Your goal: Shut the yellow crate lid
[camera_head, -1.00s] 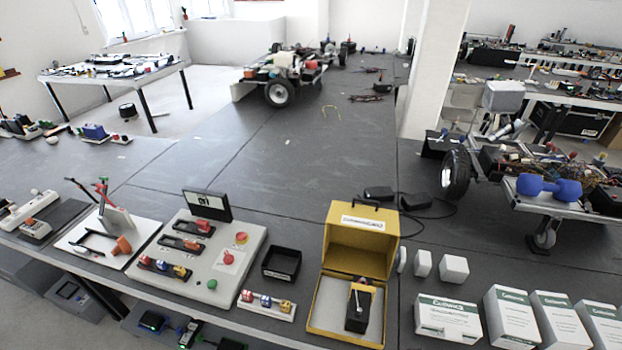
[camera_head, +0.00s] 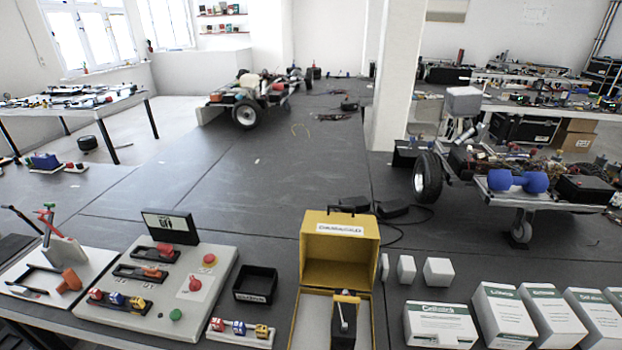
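The yellow crate stands near the front edge of the dark table, a little right of centre. Its lid (camera_head: 340,262) is open and stands upright at the back, with a white label and a dark handle on top. The crate's open base (camera_head: 312,318) has a pale interior. A black device with a yellow lever (camera_head: 344,318) stands inside it, toward the right. The crate's front is cut off by the lower picture edge. Neither of my grippers shows in the head view.
A small black tray (camera_head: 255,284) and a grey control panel (camera_head: 165,290) stand left of the crate. White blocks (camera_head: 438,271) and several white boxes (camera_head: 440,324) stand to the right. Black adapters (camera_head: 392,209) with a cable lie behind the lid. Open table lies further back.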

